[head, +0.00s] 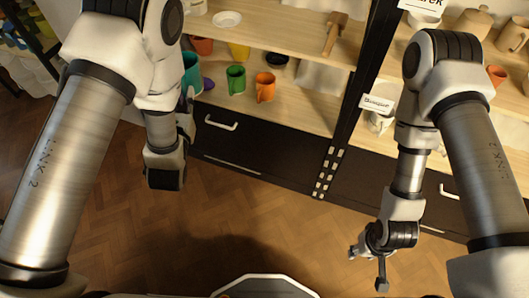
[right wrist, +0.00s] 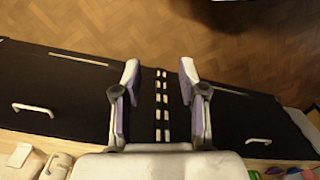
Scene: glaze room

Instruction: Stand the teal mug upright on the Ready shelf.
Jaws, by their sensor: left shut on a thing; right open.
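The teal mug (head: 191,73) shows in the head view at the front of the left shelf unit, partly hidden behind my left arm. My left gripper (head: 188,98) is right at it and shut on it; the finger contact is mostly hidden, and I cannot tell whether the mug touches the shelf. My right gripper (head: 367,269) is low over the floor at the right, open and empty. In the right wrist view its fingers (right wrist: 159,72) are spread apart with nothing between them. No label reading Ready is legible.
A lower shelf (head: 304,111) holds a green mug (head: 236,79), an orange mug (head: 265,87) and a dark bowl (head: 277,60). Dark drawers (head: 262,150) stand below; the wooden floor (head: 255,225) is clear.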

